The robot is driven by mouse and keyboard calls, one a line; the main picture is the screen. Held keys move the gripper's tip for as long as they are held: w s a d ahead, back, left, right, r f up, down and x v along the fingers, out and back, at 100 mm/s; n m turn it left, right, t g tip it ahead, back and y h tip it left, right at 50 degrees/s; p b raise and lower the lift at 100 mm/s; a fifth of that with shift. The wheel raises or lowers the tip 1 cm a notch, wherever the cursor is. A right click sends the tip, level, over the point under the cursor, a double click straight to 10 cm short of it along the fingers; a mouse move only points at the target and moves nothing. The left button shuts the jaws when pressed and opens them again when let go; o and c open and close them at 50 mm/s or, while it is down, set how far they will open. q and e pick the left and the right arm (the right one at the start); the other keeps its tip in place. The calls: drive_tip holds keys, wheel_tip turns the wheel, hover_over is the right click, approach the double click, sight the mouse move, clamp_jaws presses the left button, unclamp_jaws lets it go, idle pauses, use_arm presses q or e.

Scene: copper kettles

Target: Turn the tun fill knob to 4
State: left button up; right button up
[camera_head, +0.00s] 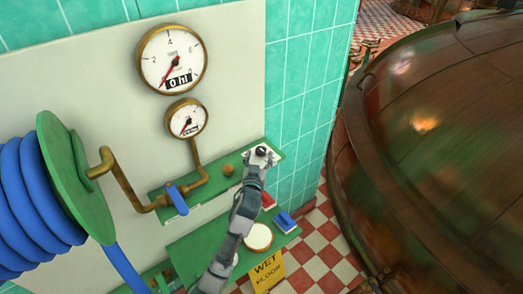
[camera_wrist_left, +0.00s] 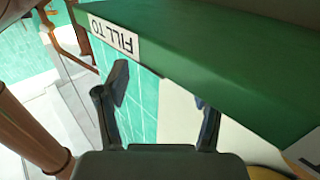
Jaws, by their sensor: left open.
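The tun fill knob appears to be the small dark knob (camera_head: 262,151) on a white dial plate at the right end of the upper green shelf (camera_head: 160,192). Its setting is too small to read. My left gripper (camera_head: 257,172) is just in front of and below it in the head view, partly overlapping the shelf end. In the left wrist view the open, empty fingers (camera_wrist_left: 160,95) are apart, facing the teal tiles. The green shelf edge (camera_wrist_left: 215,60) crosses above them with an upside-down "FILL TO" label (camera_wrist_left: 113,36). The knob is not visible there. My right gripper is not in view.
A large gauge (camera_head: 171,59) reads "0 hl"; a smaller gauge (camera_head: 187,118) hangs below. A brass ball (camera_head: 228,170) and blue valve lever (camera_head: 177,199) are left of the gripper. A blue hose reel (camera_head: 75,180) stands left, a copper vessel (camera_head: 440,140) right. A yellow sign (camera_head: 267,272) stands below.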

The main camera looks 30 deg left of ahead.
sight(260, 153)
use_arm(q)
drive_tip(key=x, duration=0.4)
drive_tip(key=shift+a, duration=0.1)
drive_tip(key=c, duration=1.2)
